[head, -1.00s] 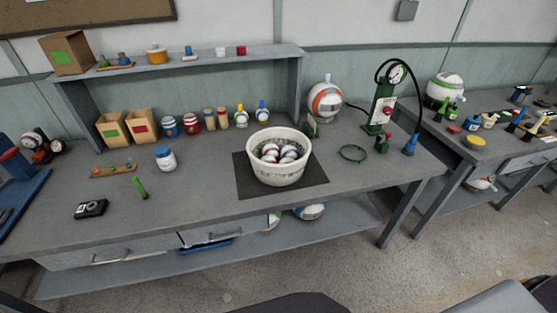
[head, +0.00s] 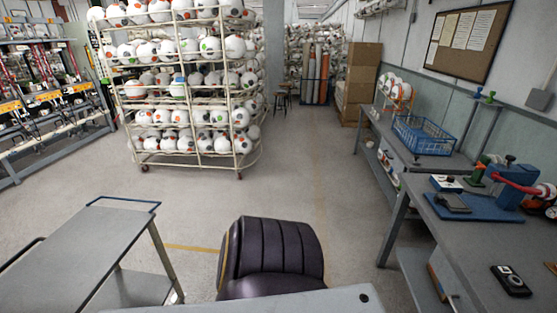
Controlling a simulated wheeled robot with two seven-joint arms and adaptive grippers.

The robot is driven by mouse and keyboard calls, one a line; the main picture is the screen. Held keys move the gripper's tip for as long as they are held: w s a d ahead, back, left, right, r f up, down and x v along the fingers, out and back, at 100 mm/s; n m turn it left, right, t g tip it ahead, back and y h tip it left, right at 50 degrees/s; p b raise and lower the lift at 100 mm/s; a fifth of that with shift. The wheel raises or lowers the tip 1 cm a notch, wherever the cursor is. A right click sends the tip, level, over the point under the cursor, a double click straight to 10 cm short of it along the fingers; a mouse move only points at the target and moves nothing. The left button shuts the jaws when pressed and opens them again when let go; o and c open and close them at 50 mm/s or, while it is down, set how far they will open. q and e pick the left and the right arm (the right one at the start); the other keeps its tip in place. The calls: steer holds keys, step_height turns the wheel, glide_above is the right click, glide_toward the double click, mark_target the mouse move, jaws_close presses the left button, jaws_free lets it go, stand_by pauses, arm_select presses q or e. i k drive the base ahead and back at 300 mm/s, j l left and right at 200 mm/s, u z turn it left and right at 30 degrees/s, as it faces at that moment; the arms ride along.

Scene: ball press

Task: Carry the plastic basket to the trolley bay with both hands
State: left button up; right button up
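The white plastic basket is out of view at this moment. A grey flat-topped trolley (head: 85,255) with a blue rail along its far edge stands at the lower left. Yellow lines (head: 190,248) mark the floor just right of it; whether they bound the trolley bay I cannot tell. Neither of my grippers shows in the head view, so their state and what they hold are hidden.
A tall wheeled rack (head: 185,85) full of balls stands ahead. Workbenches run along the right, with a blue wire basket (head: 425,135), a blue-based press (head: 485,205) and a black device (head: 511,281). Machines (head: 40,95) stand at far left. The middle floor is open.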

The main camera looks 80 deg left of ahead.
mark_target(70, 258)
steer(key=u, duration=5.35)
